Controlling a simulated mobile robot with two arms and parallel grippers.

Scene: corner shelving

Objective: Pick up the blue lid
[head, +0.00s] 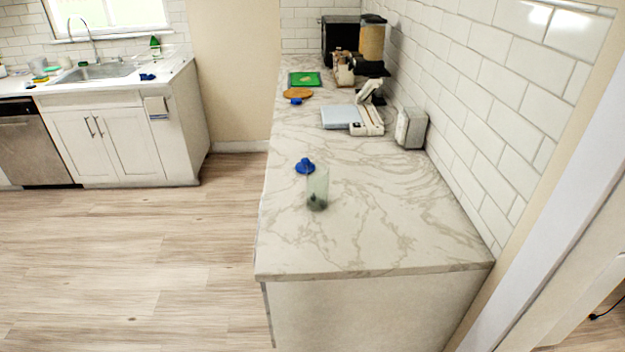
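A blue lid (305,166) lies on the marble counter (350,240), toward the counter's left edge. Just in front of it and slightly right stands a clear, greenish container (318,188) with something dark at its bottom. The lid and the container overlap slightly in this view, and I cannot tell whether they touch. Another small blue item (296,101) lies farther back on the same counter, and one (147,77) lies by the sink; they are too small to identify. Neither of my grippers is in view.
Behind the lid are a green board (304,79), a brown wooden board (297,94), a white scale-like device (366,120) and a grey-white box (411,128). A tiled wall bounds the counter on the right. The front of the counter and the floor (140,260) at left are clear.

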